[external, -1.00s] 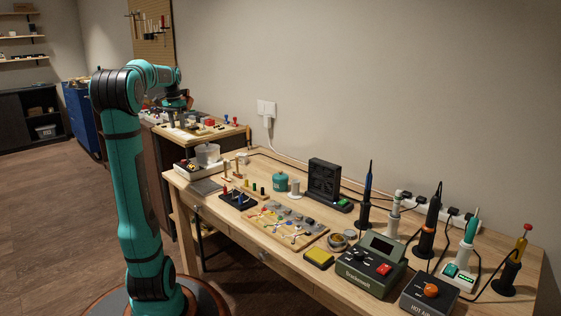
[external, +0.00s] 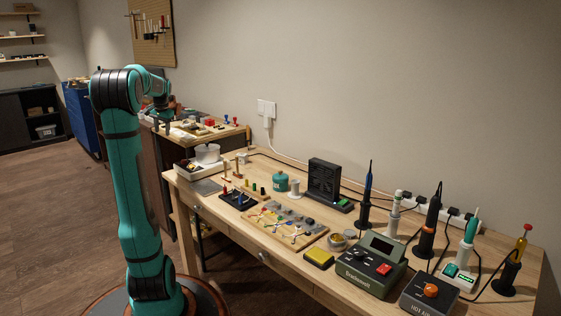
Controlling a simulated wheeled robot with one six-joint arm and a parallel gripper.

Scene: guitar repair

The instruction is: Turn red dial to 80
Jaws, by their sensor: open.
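My gripper (external: 162,126) is at the left end of the far worktable, with its fingers pointing down and apart. It is small in the picture and partly hidden by my arm. Nothing shows between the fingers. A small red part (external: 210,122) sits on a board on that far table, to the right of my gripper and apart from it. I cannot tell whether it is the red dial, and no scale or number can be read. An orange-red knob (external: 431,290) is on the hot air unit at the near table's front right, far from my gripper.
The near wooden table (external: 265,165) holds a green station (external: 362,272) with a red switch, a yellow pad (external: 319,257), a dark fan unit (external: 324,180), and several soldering tools in stands. More small parts crowd the far table (external: 236,130).

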